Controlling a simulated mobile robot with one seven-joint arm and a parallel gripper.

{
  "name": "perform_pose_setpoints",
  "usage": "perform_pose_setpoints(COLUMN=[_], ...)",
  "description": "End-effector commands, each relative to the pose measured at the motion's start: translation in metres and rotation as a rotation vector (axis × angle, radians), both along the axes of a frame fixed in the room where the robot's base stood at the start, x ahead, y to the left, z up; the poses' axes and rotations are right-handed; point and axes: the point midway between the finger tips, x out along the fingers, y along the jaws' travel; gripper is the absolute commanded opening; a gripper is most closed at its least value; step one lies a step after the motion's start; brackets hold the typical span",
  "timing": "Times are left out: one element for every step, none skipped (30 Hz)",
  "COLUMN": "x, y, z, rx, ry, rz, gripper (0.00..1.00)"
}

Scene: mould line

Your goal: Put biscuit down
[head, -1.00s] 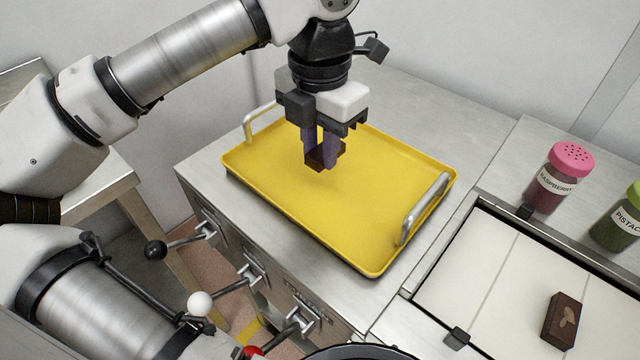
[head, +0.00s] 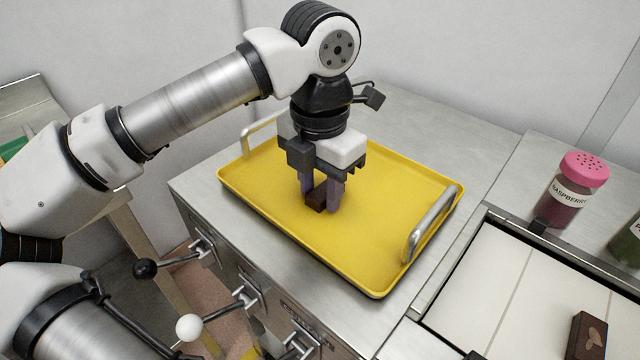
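A small dark brown biscuit (head: 317,200) is between the two purplish fingers of my gripper (head: 320,198). My gripper points straight down over the yellow tray (head: 385,255). The biscuit is low, at or very near the tray's surface; I cannot tell whether it touches. The fingers stand close against the biscuit's sides and partly hide it. The tray has a silver handle at each end and looks otherwise empty.
The tray lies on a steel cabinet top. To the right, another dark brown block with a pale mark (head: 587,338) lies on a white tiled surface (head: 490,265). A pink-lidded raspberry jar (head: 572,190) stands behind it. Levers with ball knobs (head: 189,327) stick out at the cabinet's front.

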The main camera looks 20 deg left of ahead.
Motion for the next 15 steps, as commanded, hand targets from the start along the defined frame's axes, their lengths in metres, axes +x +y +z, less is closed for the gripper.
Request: perform_pose_setpoints(x=[0.0,0.0,0.0,0.0,0.0,0.0,0.0,0.0,0.0,0.0,0.0,0.0,0.0,0.0,0.001], y=[0.0,0.0,0.0,0.0,0.0,0.0,0.0,0.0,0.0,0.0,0.0,0.0,0.0,0.0,0.0], z=[0.0,0.0,0.0,0.0,0.0,0.0,0.0,0.0,0.001,0.001,0.002,0.004,0.006,0.008,0.013], rx=[0.0,0.0,0.0,0.0,0.0,0.0,0.0,0.0,0.0,0.0,0.0,0.0,0.0,0.001,0.001], ry=[0.0,0.0,0.0,0.0,0.0,0.0,0.0,0.0,0.0,0.0,0.0,0.0,0.0,-0.001,-0.002], rz=[0.0,0.0,0.0,0.0,0.0,0.0,0.0,0.0,0.0,0.0,0.0,0.0,0.0,0.0,0.001], gripper=[0.43,0.45,0.45,0.45,0.45,0.45,0.45,0.45,0.45,0.45,0.45,0.45,0.45,0.45,0.45])
